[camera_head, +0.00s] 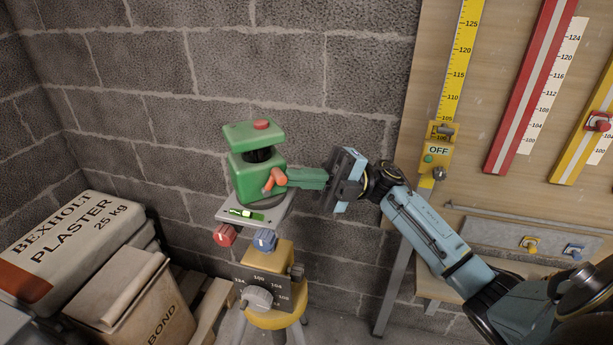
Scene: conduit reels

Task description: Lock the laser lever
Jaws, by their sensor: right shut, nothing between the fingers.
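The green laser unit (247,181) sits on a grey plate on top of a tripod. It has a red button (261,125) on its cap. An orange-red lever (274,180) is on its front. A green arm-like part (307,178) sticks out from its right side toward my gripper. My right gripper (336,181) is shut with nothing between its fingers, just right of that part; whether they touch I cannot tell. A small bubble vial (246,214) lies on the plate's front. My left gripper is not in view.
Red (225,235) and blue (264,240) knobs hang under the plate. The yellow tripod head (270,263) carries a grey dial. Plaster bags (75,235) and a bond sack (135,300) lie at left. A board with yellow (456,70) and red rulers stands right.

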